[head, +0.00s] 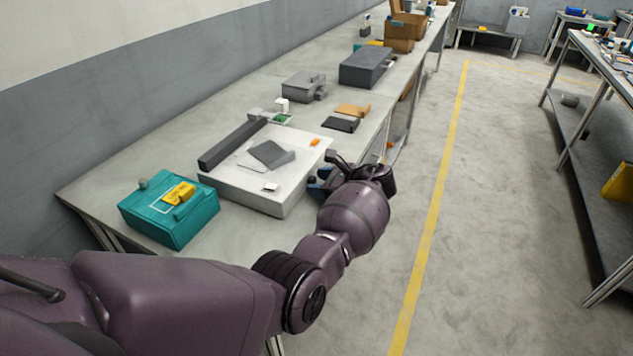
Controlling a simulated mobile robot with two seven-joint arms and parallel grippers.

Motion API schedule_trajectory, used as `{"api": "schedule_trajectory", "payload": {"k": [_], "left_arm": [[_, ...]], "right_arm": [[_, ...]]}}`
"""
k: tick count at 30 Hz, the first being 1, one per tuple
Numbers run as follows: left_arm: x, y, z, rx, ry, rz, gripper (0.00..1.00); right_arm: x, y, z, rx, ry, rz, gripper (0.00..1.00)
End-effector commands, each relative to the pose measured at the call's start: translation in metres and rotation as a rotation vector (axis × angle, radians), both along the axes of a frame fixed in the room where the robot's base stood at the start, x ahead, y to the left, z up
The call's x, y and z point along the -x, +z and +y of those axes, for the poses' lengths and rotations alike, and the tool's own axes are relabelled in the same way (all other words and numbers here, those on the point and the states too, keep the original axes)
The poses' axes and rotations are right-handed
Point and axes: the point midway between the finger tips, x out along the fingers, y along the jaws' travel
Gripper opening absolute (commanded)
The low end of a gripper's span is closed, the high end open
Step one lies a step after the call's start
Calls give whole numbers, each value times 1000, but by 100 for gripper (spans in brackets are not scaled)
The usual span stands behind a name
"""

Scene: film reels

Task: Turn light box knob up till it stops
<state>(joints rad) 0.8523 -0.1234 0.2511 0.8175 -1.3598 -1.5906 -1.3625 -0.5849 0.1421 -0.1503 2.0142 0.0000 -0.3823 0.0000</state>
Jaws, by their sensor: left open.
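The light box (285,205) is a flat white box on the long grey table. A dark grey plate (270,153), a small white piece and an orange piece (315,142) lie on its top. My left gripper (323,172) is open at the right end of the light box, by the table's front edge. Its dark fingers are close to the box's right side. The knob cannot be made out for certain; small dark parts there merge with the fingers, and the wrist covers part of that area. I cannot tell whether the fingers touch it. My right gripper is not in view.
A teal case (168,218) with a yellow item (180,194) stands left of the light box. A long dark bar (232,145) lies along its back edge. Grey boxes (367,67) and cardboard boxes (399,40) stand farther along. The floor aisle right of the table is clear.

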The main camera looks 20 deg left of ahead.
Motion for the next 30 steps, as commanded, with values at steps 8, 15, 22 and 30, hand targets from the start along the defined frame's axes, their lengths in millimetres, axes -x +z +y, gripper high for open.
{"api": "schedule_trajectory", "payload": {"k": [8, 15, 22, 30], "left_arm": [[0, 0, 0, 0, 0, 0, 47], [0, 0, 0, 0, 0, 0, 10], [-1, 2, 0, -3, 0, 31, 6], [-2, 2, 0, -9, 0, 213, 6]], "right_arm": [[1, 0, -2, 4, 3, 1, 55], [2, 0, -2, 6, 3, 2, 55], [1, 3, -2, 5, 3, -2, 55], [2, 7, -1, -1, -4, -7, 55]]}}
